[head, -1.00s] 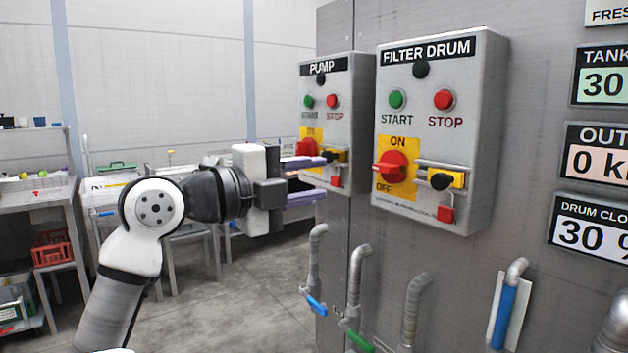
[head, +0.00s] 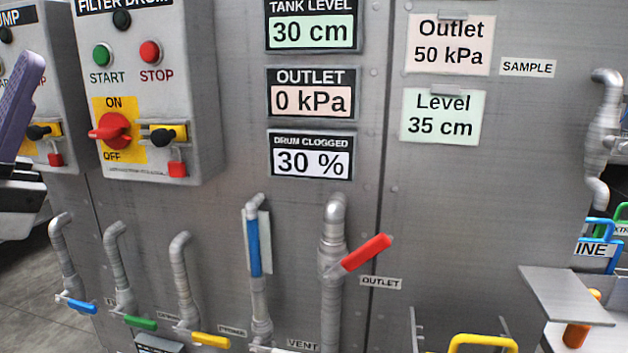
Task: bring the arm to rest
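My gripper (head: 22,110) is at the left edge of the head view and is partly cut off. One purple finger points up in front of the pump box (head: 40,125). The rest of the hand is a dark and white part below it. The second finger does not show clearly, so its opening cannot be judged. I see nothing held. The finger overlaps the pump box in the picture; I cannot tell how far apart they are.
The filter drum box (head: 195,110) with its red switch (head: 113,130) is right of my gripper. Pipes with blue, green and yellow handles run below. A red outlet handle (head: 366,252) juts out. A metal shelf (head: 565,295) stands at lower right.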

